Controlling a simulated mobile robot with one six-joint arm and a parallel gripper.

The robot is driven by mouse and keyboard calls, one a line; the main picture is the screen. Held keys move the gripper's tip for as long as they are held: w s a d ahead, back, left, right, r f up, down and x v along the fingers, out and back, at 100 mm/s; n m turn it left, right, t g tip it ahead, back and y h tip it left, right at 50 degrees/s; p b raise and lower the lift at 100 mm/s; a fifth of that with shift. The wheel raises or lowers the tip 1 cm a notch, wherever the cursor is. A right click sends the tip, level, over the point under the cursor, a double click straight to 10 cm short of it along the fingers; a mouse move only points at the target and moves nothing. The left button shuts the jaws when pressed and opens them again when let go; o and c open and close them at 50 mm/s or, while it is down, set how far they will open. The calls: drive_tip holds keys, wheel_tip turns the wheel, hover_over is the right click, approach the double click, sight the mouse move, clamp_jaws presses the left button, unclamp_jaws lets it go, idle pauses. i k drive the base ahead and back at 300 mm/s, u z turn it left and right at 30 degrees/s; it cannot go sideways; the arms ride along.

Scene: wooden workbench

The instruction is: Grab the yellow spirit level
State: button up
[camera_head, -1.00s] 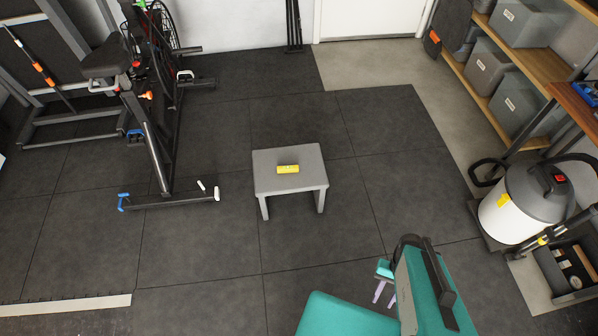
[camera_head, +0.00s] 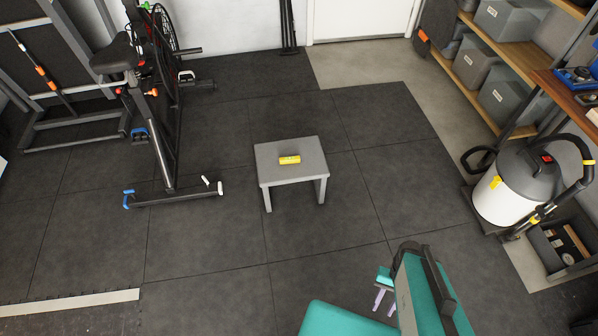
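The yellow spirit level (camera_head: 289,160) lies flat on top of a small grey stool (camera_head: 305,174) in the middle of the floor. My gripper (camera_head: 381,300) shows at the lower right, beside my teal arm, with two pale purple fingers pointing down. The fingers are a little apart with nothing visible between them. The gripper is well in front of and to the right of the stool, apart from the level. My arm hides part of the gripper.
An exercise bike (camera_head: 150,110) stands on the left. A white and grey shop vacuum (camera_head: 512,185) and a low box (camera_head: 565,245) stand on the right, below shelves with grey bins (camera_head: 476,60). Dark floor mats around the stool are clear.

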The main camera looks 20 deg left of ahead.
sight(290, 159)
drive_tip(key=k, duration=0.85)
drive_tip(key=u, duration=3.7)
drive_tip(key=i, duration=0.15)
drive_tip(key=z, duration=1.5)
drive_tip(key=i, duration=1)
drive_tip(key=u, duration=0.05)
